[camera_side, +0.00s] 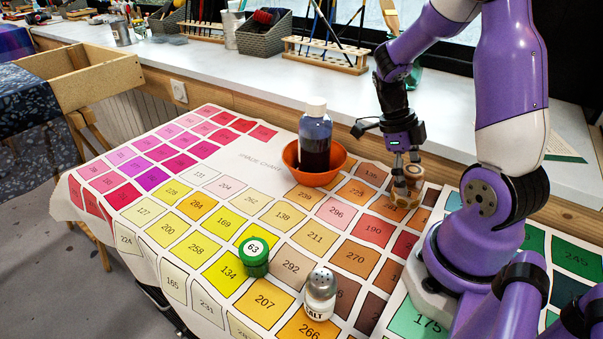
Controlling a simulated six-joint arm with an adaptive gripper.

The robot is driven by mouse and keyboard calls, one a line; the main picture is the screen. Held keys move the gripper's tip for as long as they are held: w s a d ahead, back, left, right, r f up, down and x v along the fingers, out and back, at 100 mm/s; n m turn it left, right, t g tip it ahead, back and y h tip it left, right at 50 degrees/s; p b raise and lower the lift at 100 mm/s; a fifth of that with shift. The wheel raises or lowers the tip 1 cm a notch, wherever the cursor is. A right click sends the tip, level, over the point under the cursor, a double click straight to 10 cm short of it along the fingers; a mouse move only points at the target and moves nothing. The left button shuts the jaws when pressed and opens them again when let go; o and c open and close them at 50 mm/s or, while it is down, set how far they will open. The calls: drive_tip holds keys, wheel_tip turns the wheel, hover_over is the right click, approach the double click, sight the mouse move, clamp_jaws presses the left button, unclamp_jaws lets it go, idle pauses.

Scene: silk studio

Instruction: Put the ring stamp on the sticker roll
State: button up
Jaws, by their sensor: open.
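My gripper (404,177) points down at the right of the shade chart, with its fingers apart. Right at its fingertips is a small cluster of tan and brown round pieces, which look like the ring stamp and the sticker roll. A round wooden piece with a pale top (414,172) is the upper part, and a tan roll-like piece (402,198) is lower and nearer the camera. The fingers partly cover them. I cannot tell for sure which is which, or whether one rests on the other or stands behind it.
An orange bowl (290,158) holding a dark bottle (315,140) stands left of my gripper. A green pot marked 63 (254,258) and a salt shaker (320,294) stand nearer the camera. The chart (262,157) is mostly clear at the left.

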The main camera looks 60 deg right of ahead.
sight(408, 167)
drive_tip(key=v, duration=0.7)
drive_tip(key=shift+r, duration=0.2)
drive_tip(key=w+a+r+m+t, duration=0.1)
drive_tip(key=a+m, duration=0.4)
drive_tip(key=m, duration=0.7)
drive_tip(key=w+a+r+m+t, duration=0.1)
drive_tip(key=a+r+m+t, duration=0.2)
drive_tip(key=m, duration=0.9)
drive_tip(key=w+a+r+m+t, duration=0.2)
drive_tip(key=a+m+t, duration=0.4)
drive_tip(key=m, duration=0.6)
drive_tip(key=shift+a+r, duration=0.45)
drive_tip(key=shift+a, duration=0.6)
